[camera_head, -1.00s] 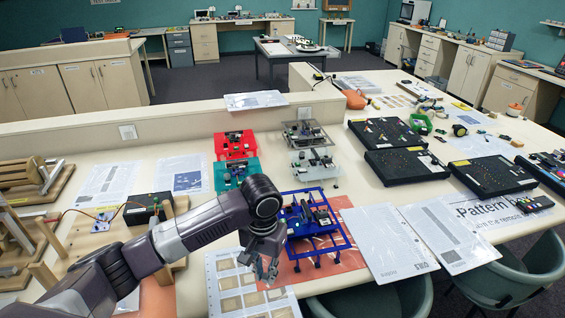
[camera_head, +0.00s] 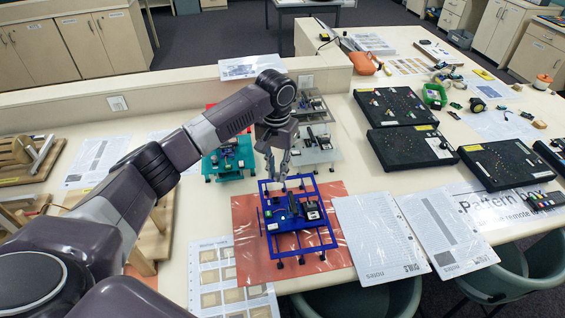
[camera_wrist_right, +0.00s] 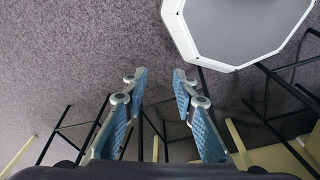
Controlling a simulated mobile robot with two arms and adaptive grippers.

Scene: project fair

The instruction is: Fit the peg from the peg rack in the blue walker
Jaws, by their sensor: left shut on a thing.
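The blue walker (camera_head: 297,239), an open blue frame with black parts on its deck, stands on a clear orange mat (camera_head: 247,252) near the table's front edge. My left gripper (camera_head: 281,181) points down at the walker's rear left corner, with its fingers nearly together. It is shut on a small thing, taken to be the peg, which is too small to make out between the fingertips. I cannot tell whether it touches the walker. I cannot pick out the peg rack. My right gripper (camera_wrist_right: 158,76) is open and empty above the floor in the right wrist view.
A teal walker (camera_head: 231,158) and grey walkers (camera_head: 316,150) stand behind the blue one. Notes sheets (camera_head: 378,238) lie to its right, a sheet of tan squares (camera_head: 207,262) to its left. Black boards (camera_head: 410,147) stand farther right. A white-rimmed octagonal top (camera_wrist_right: 240,30) is near my right gripper.

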